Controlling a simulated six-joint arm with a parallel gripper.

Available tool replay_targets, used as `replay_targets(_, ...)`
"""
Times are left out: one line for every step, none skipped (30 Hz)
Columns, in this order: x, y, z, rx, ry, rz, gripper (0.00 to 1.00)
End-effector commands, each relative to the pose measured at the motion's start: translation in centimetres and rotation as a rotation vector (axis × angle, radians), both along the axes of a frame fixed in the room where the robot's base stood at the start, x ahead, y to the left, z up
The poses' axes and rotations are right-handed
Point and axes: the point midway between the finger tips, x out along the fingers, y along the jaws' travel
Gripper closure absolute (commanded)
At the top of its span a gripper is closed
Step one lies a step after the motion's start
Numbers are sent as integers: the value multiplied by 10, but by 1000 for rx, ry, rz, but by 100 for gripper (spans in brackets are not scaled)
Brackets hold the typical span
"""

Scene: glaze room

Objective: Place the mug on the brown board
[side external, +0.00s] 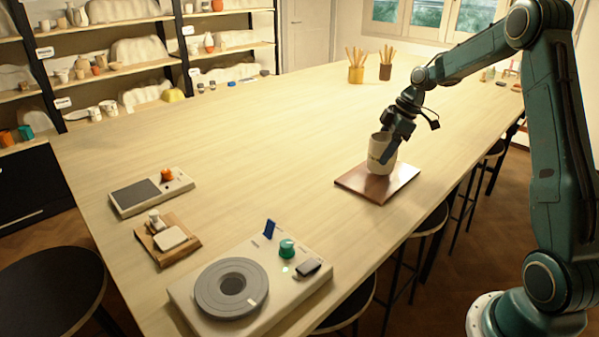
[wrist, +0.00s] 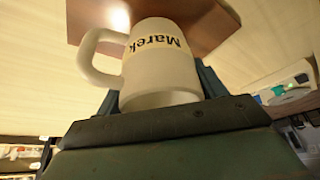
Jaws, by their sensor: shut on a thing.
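The mug (side external: 381,158) is pale and upright, at the brown board (side external: 351,183) near the table's right edge. In the side view its base appears to be on or just above the board; I cannot tell whether it touches. In the wrist view the mug (wrist: 160,70) carries the word "Marek" and its handle points left. The board (wrist: 205,20) shows behind it. My gripper (side external: 388,150) comes from above and is shut on the mug's wall. In the wrist view its fingers (wrist: 165,92) are partly hidden behind the mug.
A device with a grey wheel (side external: 232,289) and green knob stands at the table's front. A small wooden board (side external: 168,240) with items and a flat device (side external: 150,191) lie to the left. Two tool pots (side external: 356,74) stand far back. The table's middle is clear.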

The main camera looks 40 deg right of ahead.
Motion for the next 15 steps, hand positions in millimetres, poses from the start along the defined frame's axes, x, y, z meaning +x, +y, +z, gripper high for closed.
replay_targets(0, 0, -6, 0, 0, -1, 61)
replay_targets(0, 0, -8, 0, 0, -1, 61)
replay_targets(0, 0, -12, 0, 0, 1, 61)
replay_targets(0, 0, -14, 0, 0, 1, 61)
replay_targets(0, 0, -15, -1, -1, 1, 61)
replay_targets(0, 0, -16, -1, -1, 1, 61)
replay_targets(0, 0, -17, -1, -1, 1, 61)
replay_targets(0, 0, -17, -1, -1, 1, 61)
replay_targets(0, 0, -17, -2, -2, 0, 61)
replay_targets(0, 0, -17, -2, -2, 0, 61)
replay_targets(0, 0, -17, -2, -2, 0, 61)
replay_targets(0, 0, -17, -2, -2, 0, 61)
replay_targets(0, 0, -17, -2, -2, 0, 61)
replay_targets(0, 0, -17, -2, -2, 0, 61)
replay_targets(0, 0, -17, -2, -2, 0, 61)
